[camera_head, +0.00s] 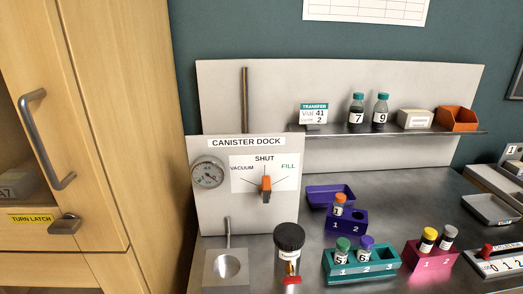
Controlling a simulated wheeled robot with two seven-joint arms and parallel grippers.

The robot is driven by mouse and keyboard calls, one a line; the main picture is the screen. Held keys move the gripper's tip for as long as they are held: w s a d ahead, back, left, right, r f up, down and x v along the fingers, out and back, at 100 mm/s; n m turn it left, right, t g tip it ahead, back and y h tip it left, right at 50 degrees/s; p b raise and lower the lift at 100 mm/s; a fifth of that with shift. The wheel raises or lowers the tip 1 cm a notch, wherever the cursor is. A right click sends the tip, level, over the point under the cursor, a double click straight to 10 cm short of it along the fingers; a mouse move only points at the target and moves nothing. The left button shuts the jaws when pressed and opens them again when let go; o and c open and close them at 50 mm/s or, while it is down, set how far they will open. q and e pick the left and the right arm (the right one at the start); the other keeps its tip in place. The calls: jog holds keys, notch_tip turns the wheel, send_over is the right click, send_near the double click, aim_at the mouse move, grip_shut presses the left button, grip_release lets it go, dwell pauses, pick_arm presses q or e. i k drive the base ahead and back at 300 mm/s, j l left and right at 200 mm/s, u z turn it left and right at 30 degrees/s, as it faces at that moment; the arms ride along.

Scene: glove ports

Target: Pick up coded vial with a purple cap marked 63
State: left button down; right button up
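A vial with a purple cap (367,243) stands upright in the teal rack (350,272), in the position marked 2. Its label begins with what looks like a 6; the rest is too small to read surely. A green-capped vial (343,246) stands beside it at position 1. The right part of the teal rack holds no vial. Neither of my grippers is in view.
A blue rack (350,225) with an orange-capped vial stands behind; a pink rack (428,260) with yellow- and grey-capped vials is to the right. A black-lidded canister (288,240) stands left, before the canister dock panel (212,205). A shelf (345,134) runs above the bench.

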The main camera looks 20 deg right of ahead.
aim_at(366, 244)
jog(key=z, duration=1.4)
